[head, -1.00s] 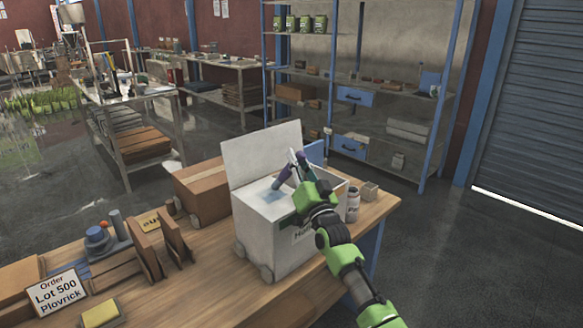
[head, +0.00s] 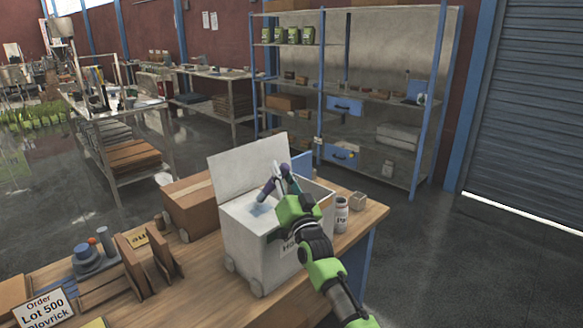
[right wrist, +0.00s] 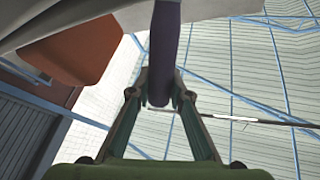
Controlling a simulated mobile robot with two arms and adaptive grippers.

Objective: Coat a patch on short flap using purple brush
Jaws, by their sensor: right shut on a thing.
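A white box (head: 262,243) stands on the wooden bench with a tall flap (head: 248,166) raised at its back left. A pale blue patch (head: 259,209) shows on the light surface at the box's top, beside the brush. My right gripper (head: 283,184) is over the top of the box. It is shut on the purple brush (head: 267,188), which tilts down to the left towards the patch. In the right wrist view the purple handle (right wrist: 165,50) sits between the fingers (right wrist: 159,88). I cannot tell whether the bristles touch the surface. My left gripper is out of view.
A brown carton (head: 189,205) stands left of the box. Wooden holders (head: 135,264) and an order sign (head: 40,310) are at the front left. A shelf rack (head: 350,100) stands behind.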

